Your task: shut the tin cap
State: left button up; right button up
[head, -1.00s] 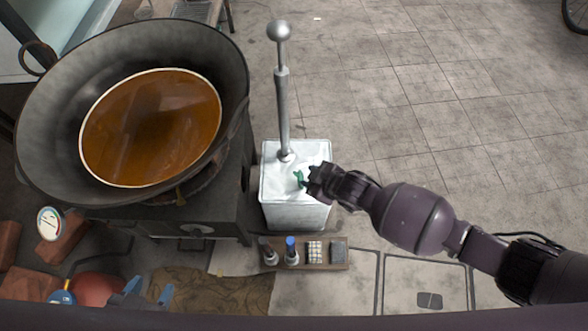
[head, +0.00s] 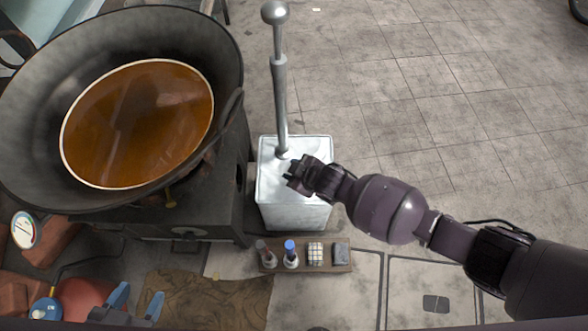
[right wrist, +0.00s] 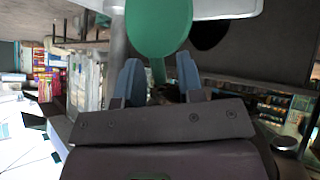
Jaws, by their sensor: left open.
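The white square tin (head: 290,210) stands on the floor right of the stove, with a metal pump rod rising from its top. My right gripper (head: 290,178) is over the tin's top and hides the cap in the head view. In the right wrist view the green cap (right wrist: 160,28) is large, just beyond my right gripper (right wrist: 158,75). Its two blue fingers stand apart, and a narrow green part of the cap shows between them. I cannot tell whether they touch it. My left gripper (head: 138,300) is open and empty at the bottom left.
A big black wok (head: 225,60) with brown liquid sits on the dark stove (head: 190,225) at the left. A small wooden rack (head: 325,268) with bottles stands in front of the tin. The tiled floor (head: 450,100) on the right is clear.

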grip_shut()
jog(key=shift+f, duration=0.1)
jog(key=shift+d, duration=0.1)
